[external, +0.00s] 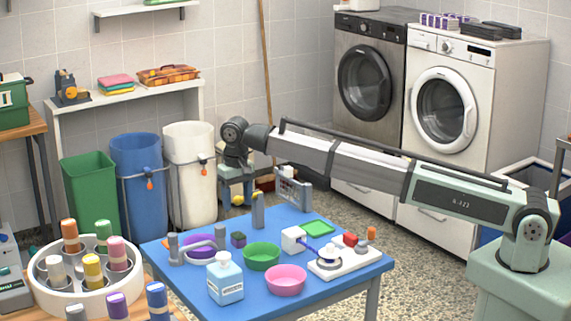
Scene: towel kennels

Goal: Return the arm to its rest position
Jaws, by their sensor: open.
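My arm reaches from its base at the right across the back of the blue table (190,288) to a dark joint at the upper left. My gripper (236,192) hangs down below that joint, beyond the table's back edge. It is open, with nothing visibly held, and looks apart from the table. It is small here, and its fingertips are hard to make out against the background.
The table holds a purple bowl (197,249), green bowl (261,256), pink bowl (286,279), pale bottle (225,284) and white board (345,264). Green (90,192), blue (137,180) and white (190,155) bins stand left of my gripper; washing machines (440,110) stand behind the arm.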

